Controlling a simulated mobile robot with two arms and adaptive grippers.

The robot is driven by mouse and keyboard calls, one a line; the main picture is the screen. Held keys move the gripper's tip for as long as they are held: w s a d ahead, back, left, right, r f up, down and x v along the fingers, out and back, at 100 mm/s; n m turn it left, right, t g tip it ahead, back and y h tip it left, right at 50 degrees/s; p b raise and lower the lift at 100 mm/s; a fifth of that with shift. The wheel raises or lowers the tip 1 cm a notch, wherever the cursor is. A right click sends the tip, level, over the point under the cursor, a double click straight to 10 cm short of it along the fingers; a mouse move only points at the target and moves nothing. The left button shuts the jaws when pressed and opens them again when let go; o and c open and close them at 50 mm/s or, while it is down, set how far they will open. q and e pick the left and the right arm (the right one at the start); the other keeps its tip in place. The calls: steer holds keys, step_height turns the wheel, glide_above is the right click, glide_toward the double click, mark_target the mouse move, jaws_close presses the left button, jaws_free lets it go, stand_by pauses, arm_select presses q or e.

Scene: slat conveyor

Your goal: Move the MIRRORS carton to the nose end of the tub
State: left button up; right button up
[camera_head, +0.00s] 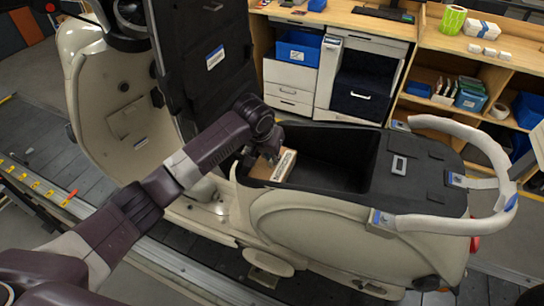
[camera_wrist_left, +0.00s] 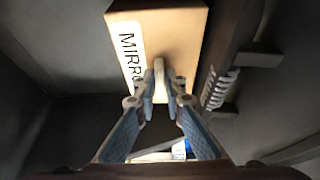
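The MIRRORS carton (camera_head: 262,168) is a tan box with a white label, at the left end of the dark open tub (camera_head: 345,172) in the cream scooter body. In the left wrist view the carton (camera_wrist_left: 188,35) fills the top middle, with part of its name readable on the label. My left gripper (camera_head: 270,155) reaches down into the tub at the carton. In the left wrist view its fingers (camera_wrist_left: 160,85) close on a narrow pale tab on the carton. The carton's underside is hidden. My right gripper is not in view.
The scooter's tall front shield (camera_head: 90,100) and a black panel (camera_head: 195,50) stand left of the tub. A dark cover (camera_head: 415,175) and pale rail (camera_head: 480,145) lie to the right. Shelves with blue bins (camera_head: 298,48) stand behind. The tub's right part looks empty.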

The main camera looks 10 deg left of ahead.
arm_select(q)
steer(key=o, duration=0.4)
steer(key=v, duration=1.2)
steer(key=shift+a, duration=0.1)
